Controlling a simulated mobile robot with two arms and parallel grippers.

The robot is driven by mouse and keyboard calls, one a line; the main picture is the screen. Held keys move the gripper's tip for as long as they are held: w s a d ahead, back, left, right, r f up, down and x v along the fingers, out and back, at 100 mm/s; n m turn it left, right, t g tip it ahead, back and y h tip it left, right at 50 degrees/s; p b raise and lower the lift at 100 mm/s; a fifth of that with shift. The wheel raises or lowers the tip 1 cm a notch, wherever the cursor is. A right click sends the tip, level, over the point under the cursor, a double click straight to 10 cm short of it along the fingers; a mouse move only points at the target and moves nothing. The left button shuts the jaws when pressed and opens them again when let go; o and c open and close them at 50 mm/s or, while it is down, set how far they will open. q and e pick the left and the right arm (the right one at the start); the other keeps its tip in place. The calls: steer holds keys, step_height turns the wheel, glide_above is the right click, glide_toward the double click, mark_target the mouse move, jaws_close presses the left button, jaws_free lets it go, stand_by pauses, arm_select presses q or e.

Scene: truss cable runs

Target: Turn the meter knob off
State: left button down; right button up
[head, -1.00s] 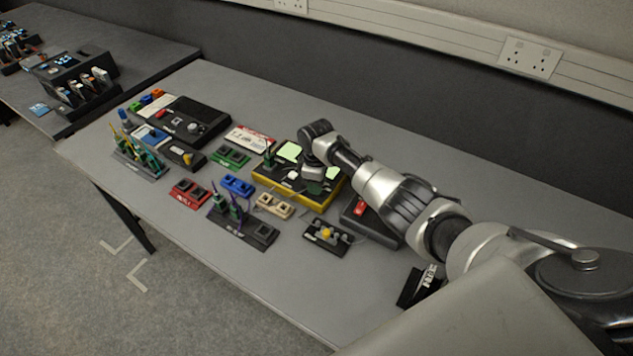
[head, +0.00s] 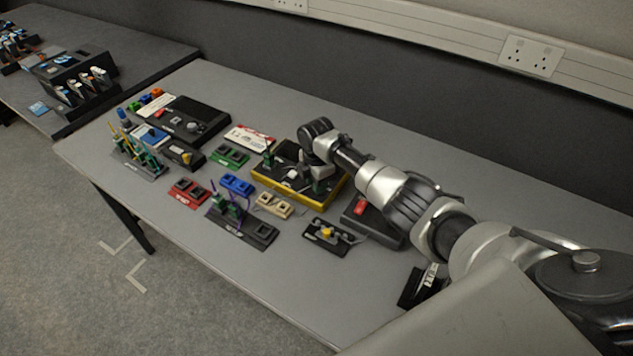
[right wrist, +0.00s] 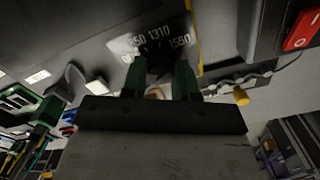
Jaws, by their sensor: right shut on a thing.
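The meter (head: 322,203) is a black box with a yellow rim in the middle of the table, with dark windows on top. My right gripper (head: 316,184) is over its right part, pointing down. In the right wrist view, the green fingers of my right gripper (right wrist: 158,82) are closed on the dark meter knob (right wrist: 158,64), which is mostly hidden between them. White numbers, 1310 among them, ring the knob on the black face. Its exact pointing direction cannot be read. My left gripper is not in view.
A dark box with a red switch (head: 361,208) stands right of the meter. A small block with a yellow knob (head: 327,232) lies in front. Coloured socket blocks, cable stands and a black unit (head: 190,122) fill the left. The table's back right is clear.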

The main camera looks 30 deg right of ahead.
steer(key=shift+n, duration=0.5)
steer(key=o, duration=0.9)
steer(key=shift+o, duration=0.2)
steer(key=shift+r, duration=0.1)
step_height(320, 180, up, 11)
steer(key=shift+b, duration=0.45)
steer(key=shift+f, duration=0.2)
